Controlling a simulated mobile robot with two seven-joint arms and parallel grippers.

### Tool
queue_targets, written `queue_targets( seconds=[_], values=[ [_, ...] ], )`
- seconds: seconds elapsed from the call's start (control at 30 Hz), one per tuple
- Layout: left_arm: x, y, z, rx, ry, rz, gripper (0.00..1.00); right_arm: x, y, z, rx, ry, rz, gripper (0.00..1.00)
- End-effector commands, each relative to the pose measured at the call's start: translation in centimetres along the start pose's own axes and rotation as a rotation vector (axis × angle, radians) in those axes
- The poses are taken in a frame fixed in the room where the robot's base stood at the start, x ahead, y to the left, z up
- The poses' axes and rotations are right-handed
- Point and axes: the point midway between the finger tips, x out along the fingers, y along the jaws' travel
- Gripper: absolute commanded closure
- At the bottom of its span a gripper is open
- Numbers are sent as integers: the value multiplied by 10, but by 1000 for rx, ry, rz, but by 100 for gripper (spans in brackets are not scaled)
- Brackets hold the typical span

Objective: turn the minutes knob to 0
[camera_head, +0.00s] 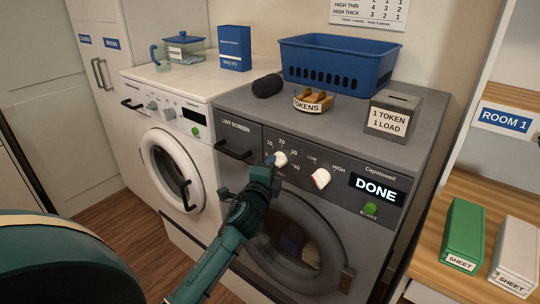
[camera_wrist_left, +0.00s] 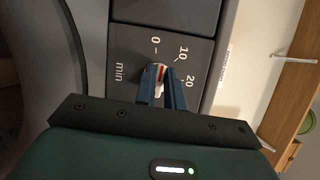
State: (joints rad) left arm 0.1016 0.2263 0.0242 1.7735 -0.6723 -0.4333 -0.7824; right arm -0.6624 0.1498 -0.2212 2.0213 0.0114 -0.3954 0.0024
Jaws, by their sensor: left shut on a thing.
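The white minutes knob (camera_head: 280,158) is on the front panel of the grey dryer (camera_head: 330,125), left of a second white knob with a red mark (camera_head: 320,178). My left gripper (camera_head: 272,162) reaches up to the minutes knob from below. In the left wrist view its blue fingers (camera_wrist_left: 162,78) are shut on the minutes knob (camera_wrist_left: 160,68), one on each side. The knob's red line points roughly between the 0 (camera_wrist_left: 155,40) and 10 (camera_wrist_left: 182,52) marks; its exact angle is hard to tell. My right gripper is not in view.
The dryer's display reads DONE (camera_head: 376,190), above a green start button (camera_head: 370,208). A blue basket (camera_head: 338,62), a token bowl (camera_head: 313,101) and a coin box (camera_head: 393,113) stand on top. A lint-screen handle (camera_head: 234,149) sticks out left of the knob.

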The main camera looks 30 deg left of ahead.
Motion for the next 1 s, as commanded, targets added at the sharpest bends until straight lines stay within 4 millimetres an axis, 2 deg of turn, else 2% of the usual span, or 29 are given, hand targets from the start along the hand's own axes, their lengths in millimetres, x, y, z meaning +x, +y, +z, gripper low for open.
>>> queue_targets(
  seconds=[0.03,0.4,1.0],
  values=[
    [0,-4,1,-34,-1,16,100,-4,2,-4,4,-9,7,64],
    [0,-1,1,-201,-1,84,100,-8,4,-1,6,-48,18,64],
    [0,1,0,-240,0,99,100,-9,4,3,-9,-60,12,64]
  ],
)
